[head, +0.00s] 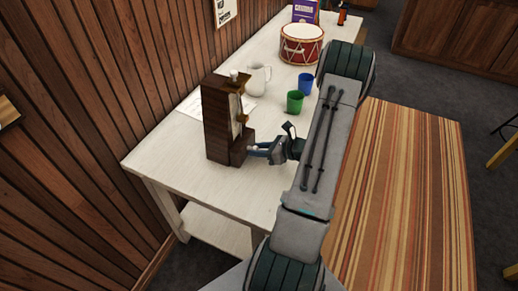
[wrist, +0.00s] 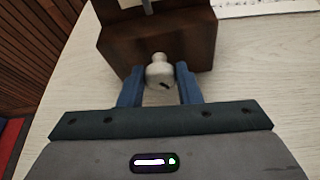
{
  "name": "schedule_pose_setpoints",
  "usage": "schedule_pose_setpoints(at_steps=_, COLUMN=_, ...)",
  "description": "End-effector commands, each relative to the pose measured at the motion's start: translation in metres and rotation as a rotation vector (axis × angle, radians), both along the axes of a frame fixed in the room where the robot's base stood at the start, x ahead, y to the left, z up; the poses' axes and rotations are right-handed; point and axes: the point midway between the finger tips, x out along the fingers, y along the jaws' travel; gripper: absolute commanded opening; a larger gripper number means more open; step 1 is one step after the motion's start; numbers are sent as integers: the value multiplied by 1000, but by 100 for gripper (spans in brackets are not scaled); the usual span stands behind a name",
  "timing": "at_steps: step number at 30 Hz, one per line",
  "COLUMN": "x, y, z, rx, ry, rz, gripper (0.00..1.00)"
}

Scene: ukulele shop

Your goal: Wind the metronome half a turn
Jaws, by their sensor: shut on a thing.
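The metronome (head: 222,125) is a tall dark wooden case standing upright near the left end of the white table. In the wrist view, its lower front (wrist: 170,42) fills the top of the picture. A pale winding key (wrist: 159,72) sticks out from it toward me. My gripper (head: 259,150) is at the metronome's lower right side in the head view. In the wrist view, its two blue fingers (wrist: 159,86) stand on either side of the key, shut on it. The key is hidden in the head view.
On the white table (head: 172,162) behind the metronome are a white pitcher (head: 258,79), a green cup (head: 295,102), a blue cup (head: 305,84) and a red drum (head: 302,44). Paper (wrist: 265,8) lies beside the metronome. A wooden wall (head: 100,90) runs along the left.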

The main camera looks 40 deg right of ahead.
Motion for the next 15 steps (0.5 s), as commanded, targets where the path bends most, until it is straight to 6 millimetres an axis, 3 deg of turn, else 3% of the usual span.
schedule_pose_setpoints(at_steps=15, x=2, y=-4, z=-1, rx=334, ry=198, rz=0, gripper=8)
